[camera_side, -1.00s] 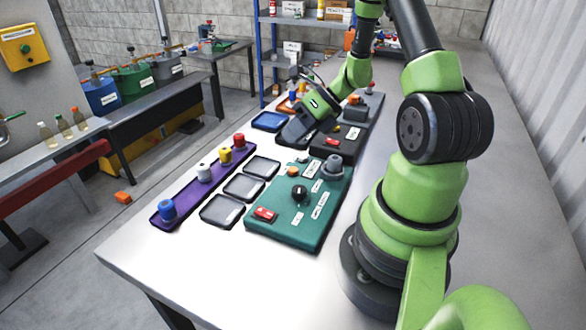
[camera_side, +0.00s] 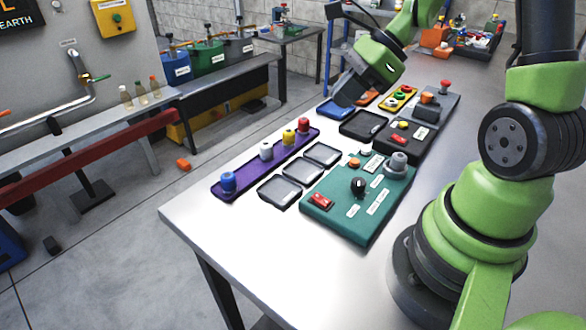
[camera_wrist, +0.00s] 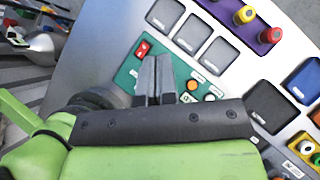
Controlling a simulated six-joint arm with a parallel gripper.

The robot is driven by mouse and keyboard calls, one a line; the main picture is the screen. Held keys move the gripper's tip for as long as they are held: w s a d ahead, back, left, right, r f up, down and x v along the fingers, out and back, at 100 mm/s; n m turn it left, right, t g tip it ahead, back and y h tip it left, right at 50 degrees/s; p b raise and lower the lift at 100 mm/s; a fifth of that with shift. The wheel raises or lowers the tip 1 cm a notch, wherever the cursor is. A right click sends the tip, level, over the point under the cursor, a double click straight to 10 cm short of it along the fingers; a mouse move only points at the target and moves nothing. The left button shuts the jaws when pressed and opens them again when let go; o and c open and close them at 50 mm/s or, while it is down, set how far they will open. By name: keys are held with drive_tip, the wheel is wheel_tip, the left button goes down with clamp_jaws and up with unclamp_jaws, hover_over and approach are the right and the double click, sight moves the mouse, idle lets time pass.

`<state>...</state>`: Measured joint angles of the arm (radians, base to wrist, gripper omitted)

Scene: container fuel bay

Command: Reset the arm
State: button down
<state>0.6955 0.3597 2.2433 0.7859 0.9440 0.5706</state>
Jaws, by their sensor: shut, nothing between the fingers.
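My gripper (camera_side: 348,90) is shut and empty. In the side view it hangs above the far part of the table, over the blue tray (camera_side: 334,108) and the black tray (camera_side: 352,127), touching nothing that I can see. In the wrist view its two dark fingers (camera_wrist: 155,75) lie together, in front of the green panel (camera_wrist: 125,77). The same panel stands in the side view (camera_side: 345,226), with a red switch (camera_side: 320,201), a black knob (camera_side: 358,186) and a grey knob (camera_side: 398,161).
A purple tray (camera_side: 250,173) holds blue, white, yellow and red capped pieces. Several empty grey trays (camera_side: 302,172) lie between it and the panel. A black panel (camera_side: 405,140) and a yellow panel (camera_side: 399,97) lie farther back. The table's front (camera_side: 250,235) is bare.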

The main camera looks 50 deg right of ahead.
drive_tip(key=s+a+r+n+t+h, duration=0.1)
drive_tip(key=s+a+r+n, duration=0.4)
drive_tip(key=n, duration=0.6)
drive_tip(key=s+a+r+n+h, duration=0.2)
drive_tip(key=s+a+r+n, duration=0.3)
drive_tip(key=n, duration=0.7)
drive_tip(key=shift+s+a+r+t+h, duration=0.2)
drive_tip(key=shift+s+r+t+h, duration=0.3)
drive_tip(key=shift+r, duration=0.45)
